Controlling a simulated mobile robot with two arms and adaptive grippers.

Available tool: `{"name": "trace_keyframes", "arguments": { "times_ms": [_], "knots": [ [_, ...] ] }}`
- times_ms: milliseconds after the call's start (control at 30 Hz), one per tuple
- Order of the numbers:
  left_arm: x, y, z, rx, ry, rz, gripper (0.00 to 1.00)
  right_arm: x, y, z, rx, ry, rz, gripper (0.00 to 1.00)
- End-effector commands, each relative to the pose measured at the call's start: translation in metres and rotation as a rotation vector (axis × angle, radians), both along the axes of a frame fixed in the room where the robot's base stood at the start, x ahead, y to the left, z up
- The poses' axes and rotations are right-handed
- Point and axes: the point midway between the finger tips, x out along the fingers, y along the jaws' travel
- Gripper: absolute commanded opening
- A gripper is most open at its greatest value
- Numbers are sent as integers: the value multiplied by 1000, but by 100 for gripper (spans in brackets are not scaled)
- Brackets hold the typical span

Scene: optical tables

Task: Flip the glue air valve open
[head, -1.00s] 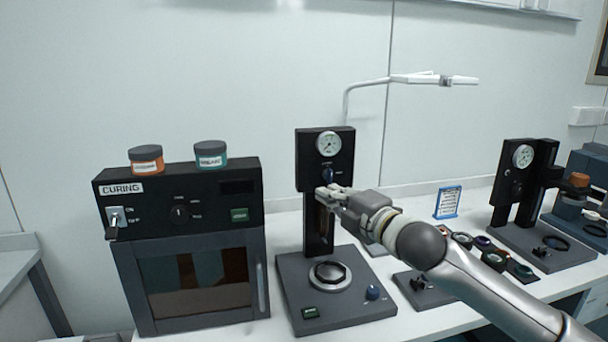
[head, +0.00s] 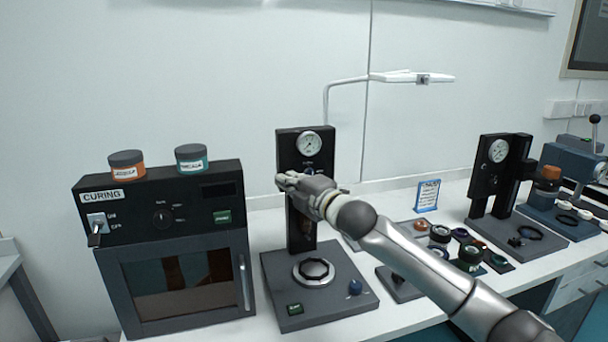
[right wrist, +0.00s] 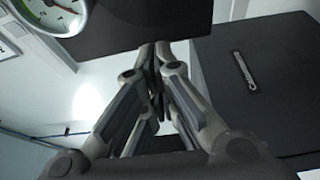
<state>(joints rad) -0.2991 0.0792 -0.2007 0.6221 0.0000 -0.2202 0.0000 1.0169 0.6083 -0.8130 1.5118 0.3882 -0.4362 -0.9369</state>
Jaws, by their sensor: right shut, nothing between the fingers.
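A black upright stand with a round pressure gauge (head: 309,143) rises from a dark base in the middle of the head view. The blue valve lever below this gauge is mostly hidden behind my right gripper (head: 281,180). The gripper is shut and empty, in front of the stand's column, with its fingertips toward the left. In the right wrist view the closed fingertips (right wrist: 156,50) point at a dark panel, and the gauge (right wrist: 48,12) is cut off at the upper left. No valve lever is seen there. My left gripper is out of view.
A curing oven (head: 185,270) with two jars on top stands left of the stand. A blue knob (head: 355,287) and green button (head: 295,309) are on the stand's base. Another gauge stand (head: 498,150) and several small parts are to the right.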

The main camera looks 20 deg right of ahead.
Motion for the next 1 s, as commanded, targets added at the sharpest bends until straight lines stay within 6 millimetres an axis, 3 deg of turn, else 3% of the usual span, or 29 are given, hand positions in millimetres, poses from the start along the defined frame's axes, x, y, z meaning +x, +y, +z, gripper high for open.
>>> {"name": "trace_keyframes", "arguments": {
  "times_ms": [33, 133, 333, 1000],
  "knots": [
    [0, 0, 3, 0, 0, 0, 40, 6, 3, 2, 1, -1, 1, 0],
    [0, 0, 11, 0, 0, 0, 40, 6, -17, 2, -3, 1, -4, 0],
    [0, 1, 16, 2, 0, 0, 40, 6, -34, 1, -2, -1, 1, 0],
    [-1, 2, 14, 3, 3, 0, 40, 6, -38, 0, 40, 2, 2, 0]
  ]
}}
